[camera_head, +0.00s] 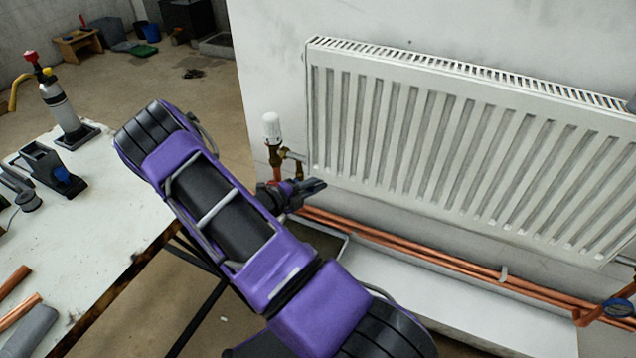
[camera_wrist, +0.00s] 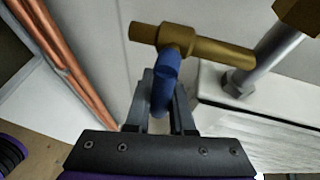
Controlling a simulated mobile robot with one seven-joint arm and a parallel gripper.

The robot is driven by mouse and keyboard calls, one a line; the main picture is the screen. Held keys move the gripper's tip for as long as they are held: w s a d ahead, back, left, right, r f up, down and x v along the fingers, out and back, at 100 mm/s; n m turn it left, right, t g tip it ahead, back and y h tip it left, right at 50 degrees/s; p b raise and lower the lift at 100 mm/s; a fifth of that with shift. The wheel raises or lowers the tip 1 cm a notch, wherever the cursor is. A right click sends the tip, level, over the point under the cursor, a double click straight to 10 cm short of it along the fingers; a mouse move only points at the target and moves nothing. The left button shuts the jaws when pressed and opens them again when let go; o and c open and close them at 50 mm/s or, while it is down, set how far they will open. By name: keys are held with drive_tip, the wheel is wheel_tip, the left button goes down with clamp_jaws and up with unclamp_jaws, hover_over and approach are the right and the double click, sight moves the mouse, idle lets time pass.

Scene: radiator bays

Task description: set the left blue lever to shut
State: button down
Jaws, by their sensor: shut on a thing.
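The left blue lever (camera_wrist: 166,78) is on a brass valve (camera_wrist: 200,43) in the wrist view. It hangs from the valve body toward my gripper. My gripper (camera_wrist: 162,102) has one finger on each side of the lever and is shut on it. In the head view my gripper (camera_head: 314,187) is at the pipework by the radiator's left end, under a white valve head (camera_head: 271,128). The lever itself cannot be made out there, as my gripper covers that spot.
The white radiator (camera_head: 450,140) is just right of my gripper. Copper pipes (camera_head: 400,255) run below it, above a pale tray (camera_head: 450,310). Another blue handle (camera_head: 619,308) shows at far right. A workbench (camera_head: 90,230) with tools stands at left.

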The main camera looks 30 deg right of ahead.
drive_tip(key=c, duration=0.8)
unclamp_jaws()
